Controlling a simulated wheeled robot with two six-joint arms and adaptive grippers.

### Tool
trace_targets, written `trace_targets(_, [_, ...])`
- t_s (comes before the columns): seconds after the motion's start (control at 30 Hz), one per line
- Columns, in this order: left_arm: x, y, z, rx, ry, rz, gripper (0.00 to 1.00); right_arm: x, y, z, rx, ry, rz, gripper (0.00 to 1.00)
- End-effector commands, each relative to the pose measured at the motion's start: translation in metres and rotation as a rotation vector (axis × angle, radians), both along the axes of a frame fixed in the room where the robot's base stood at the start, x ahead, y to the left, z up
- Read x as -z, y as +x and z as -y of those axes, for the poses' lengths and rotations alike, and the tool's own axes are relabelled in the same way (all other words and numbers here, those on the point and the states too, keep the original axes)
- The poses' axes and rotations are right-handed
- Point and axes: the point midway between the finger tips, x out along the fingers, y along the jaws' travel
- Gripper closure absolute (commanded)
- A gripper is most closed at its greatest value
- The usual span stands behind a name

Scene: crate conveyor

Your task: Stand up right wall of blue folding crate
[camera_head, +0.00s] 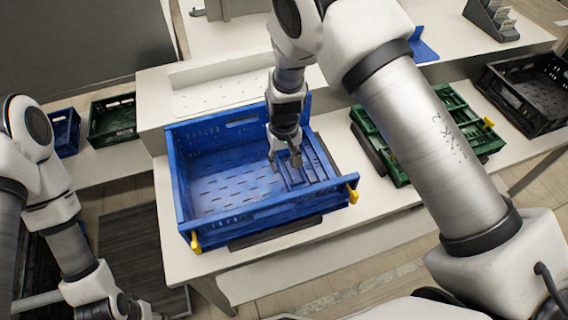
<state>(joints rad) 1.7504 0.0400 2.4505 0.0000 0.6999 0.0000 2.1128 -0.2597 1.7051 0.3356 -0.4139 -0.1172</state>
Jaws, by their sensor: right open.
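The blue folding crate (270,213) stands on the white table. Its left, back and front walls are upright. Its right wall (322,160) is folded down and lies inside over the right part of the crate floor. Yellow latches show at the front corners. My right gripper (287,162) reaches down into the crate from above, open, with its fingers at the inner edge of the folded right wall. I cannot tell whether they touch it.
A green folded crate (462,118) lies to the right, partly behind my right arm. A black crate (540,88) stands at the far right. A small green crate (113,119) and a small blue crate (65,132) stand at the left. A white ledge (215,88) runs behind the blue crate.

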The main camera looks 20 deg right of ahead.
Motion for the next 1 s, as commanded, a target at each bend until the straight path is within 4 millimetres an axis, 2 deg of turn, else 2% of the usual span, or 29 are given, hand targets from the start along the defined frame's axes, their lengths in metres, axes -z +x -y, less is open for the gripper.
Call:
trace_targets(0.1, [-0.005, 0.000, 0.000, 0.000, 0.000, 0.000, 0.52, 0.018, 0.000, 0.000, 0.000, 0.001, -0.003, 0.52])
trace_targets(0.2, [-0.005, 0.000, 0.000, 0.000, 0.000, 0.000, 0.52, 0.026, 0.000, 0.000, -0.001, 0.000, 0.001, 0.52])
trace_targets(0.43, [-0.005, 0.000, 0.000, 0.000, 0.000, 0.000, 0.52, 0.029, 0.000, 0.000, -0.001, 0.000, 0.001, 0.52])
trace_targets(0.57, [-0.004, 0.000, 0.000, 0.000, 0.000, 0.000, 0.52, 0.028, 0.000, 0.000, -0.001, 0.000, 0.001, 0.98])
trace_targets(1.0, [-0.009, 0.000, 0.000, 0.000, 0.000, 0.000, 0.52, 0.023, 0.000, 0.001, 0.002, 0.036, 0.000, 1.00])
